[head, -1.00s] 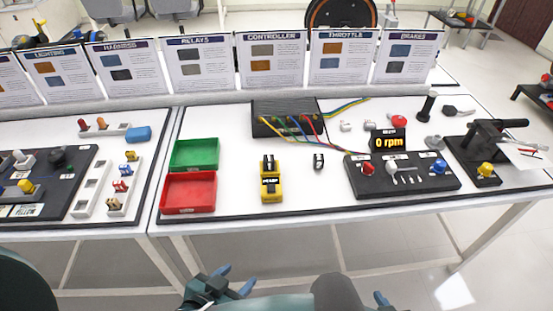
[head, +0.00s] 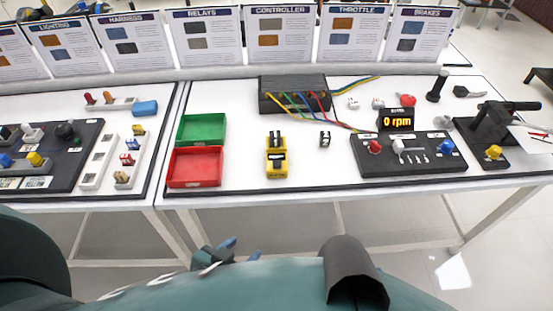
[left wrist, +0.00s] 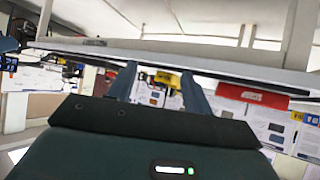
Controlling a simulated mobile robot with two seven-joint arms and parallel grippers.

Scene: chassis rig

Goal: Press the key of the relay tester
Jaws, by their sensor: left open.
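The relay tester (head: 277,171) is a small yellow unit near the front of the white table, right of the red bin, with dark parts on its top. Its key is too small to make out clearly. In the left wrist view a yellow thing, probably the tester (left wrist: 165,79), shows beyond and between my fingers. My left gripper (head: 241,250) is low in front of the table edge, below and apart from the tester. It also shows in the left wrist view (left wrist: 160,88), with its fingers apart and nothing between them. My right gripper does not show.
A green bin (head: 202,129) and a red bin (head: 195,167) stand left of the tester. A small black-and-white part (head: 325,139) stands right of it, then a dark control panel (head: 410,160). A black box with coloured wires (head: 292,93) is behind. The table's front edge lies above my gripper.

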